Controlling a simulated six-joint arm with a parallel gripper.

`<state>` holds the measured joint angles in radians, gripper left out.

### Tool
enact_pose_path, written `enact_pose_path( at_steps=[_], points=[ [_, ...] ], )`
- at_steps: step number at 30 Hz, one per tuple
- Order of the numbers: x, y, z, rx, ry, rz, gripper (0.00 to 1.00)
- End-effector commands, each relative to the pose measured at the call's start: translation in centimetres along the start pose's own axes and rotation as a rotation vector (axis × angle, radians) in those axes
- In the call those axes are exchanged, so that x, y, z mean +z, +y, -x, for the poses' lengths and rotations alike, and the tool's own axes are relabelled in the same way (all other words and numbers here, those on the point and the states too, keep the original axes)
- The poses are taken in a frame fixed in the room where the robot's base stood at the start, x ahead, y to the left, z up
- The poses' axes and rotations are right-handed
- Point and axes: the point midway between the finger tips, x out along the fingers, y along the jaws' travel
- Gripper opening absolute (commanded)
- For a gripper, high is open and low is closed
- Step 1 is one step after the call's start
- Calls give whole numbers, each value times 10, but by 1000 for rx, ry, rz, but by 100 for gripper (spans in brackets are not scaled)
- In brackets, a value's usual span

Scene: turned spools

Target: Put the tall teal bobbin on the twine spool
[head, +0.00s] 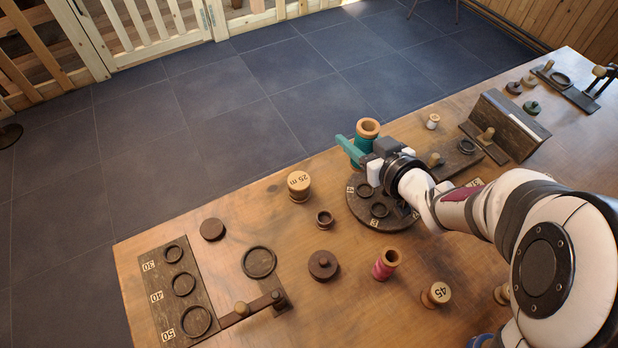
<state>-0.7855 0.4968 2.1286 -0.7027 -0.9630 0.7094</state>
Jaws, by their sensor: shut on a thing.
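The tall teal bobbin (366,130), with a pale wooden rim and an open top, is upright at the back of the round dark board. My gripper (362,150) is shut on it, with a green finger across its near left side. My gripper hides its lower part, so I cannot tell whether its foot touches anything. A tan spool labelled "25 m" (299,186) stands upright to the left, apart from my gripper, with nothing on its top. It looks like the twine spool, but its winding is too small to make out.
The round board (360,208) carries dark rings. A small dark spool (324,218), a lidded dark pot (322,265), a pink bobbin (385,265) and a spool labelled "45" (437,293) stand nearby. A ringed board (172,325) lies front left.

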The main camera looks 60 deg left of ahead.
Motion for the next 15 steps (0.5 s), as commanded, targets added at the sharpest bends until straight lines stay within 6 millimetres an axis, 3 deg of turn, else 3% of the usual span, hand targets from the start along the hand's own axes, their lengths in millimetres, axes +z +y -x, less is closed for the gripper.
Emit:
enact_pose_path(
  at_steps=[5,12,15],
  points=[
    [3,-31,-21,-42,-5,16,0],
    [25,-83,-84,-39,-5,16,0],
    [30,-94,-99,-36,-4,16,0]
  ],
)
